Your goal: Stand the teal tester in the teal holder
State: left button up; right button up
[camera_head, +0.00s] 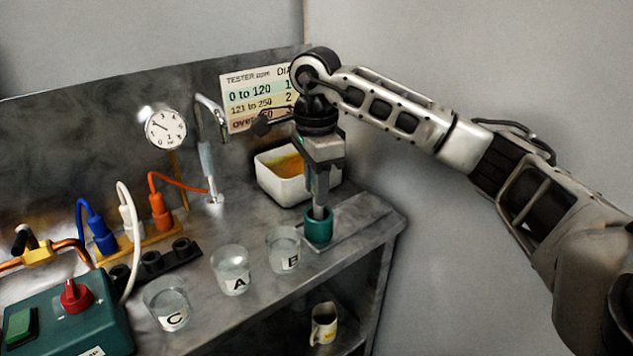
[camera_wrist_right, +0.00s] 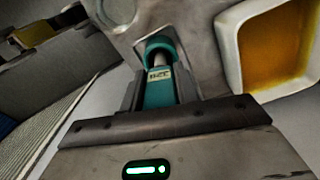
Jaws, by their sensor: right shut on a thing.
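My right gripper (camera_head: 318,172) comes down from above at the right end of the bench, upright over the teal holder (camera_head: 318,226). It is shut on the teal tester, whose teal body (camera_wrist_right: 159,90) with a small label shows between the fingers in the right wrist view. The tester's grey lower shaft (camera_head: 318,213) reaches down into the mouth of the holder. In the right wrist view the holder's rim (camera_wrist_right: 160,44) curves around the shaft. How deep the tip sits is hidden. My left gripper is not in view.
Glasses marked A (camera_head: 231,270), B (camera_head: 284,250) and C (camera_head: 168,304) stand left of the holder. A white tub with amber liquid (camera_head: 283,175) is just behind. A tap (camera_head: 210,165), gauge (camera_head: 165,129) and coloured plugs are further left. A mug (camera_head: 323,323) sits on the lower shelf.

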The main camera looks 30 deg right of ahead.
jog(key=shift+f, duration=0.45)
dwell(0.4)
jog(key=o, duration=1.6)
jog(key=shift+o, duration=0.2)
jog(key=shift+r, duration=0.1)
jog(key=shift+r+p, duration=2.55)
jog(key=shift+r, duration=0.9)
jog(key=shift+a+f, duration=0.1)
